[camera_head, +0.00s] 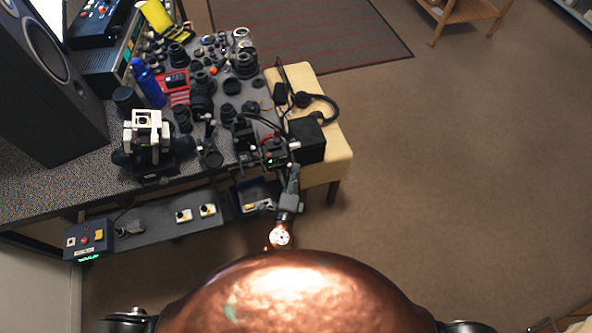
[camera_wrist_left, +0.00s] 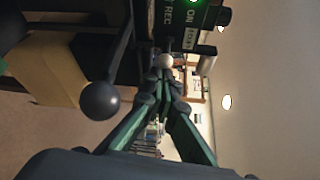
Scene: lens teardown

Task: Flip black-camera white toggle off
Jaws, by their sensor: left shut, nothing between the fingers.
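The black camera (camera_head: 272,152) sits at the right front edge of the grey bench, with a small green light on it. In the left wrist view its black panel (camera_wrist_left: 190,20) carries ON and REC lettering and a lit green lamp. A pale round knob (camera_wrist_left: 164,61), likely the white toggle's tip, shows just beyond my fingertips. My left gripper (camera_head: 291,170) is shut and empty, just in front of the camera; its fingers (camera_wrist_left: 164,80) also show in the left wrist view. I cannot tell whether they touch the knob. My right gripper is out of view.
Lenses and small parts crowd the bench behind the camera. A black box (camera_head: 306,140) and headphones (camera_head: 318,104) lie on a cream stool (camera_head: 334,158) to the right. A lower shelf (camera_head: 165,232) holds a control box (camera_head: 87,238). The floor at right is clear.

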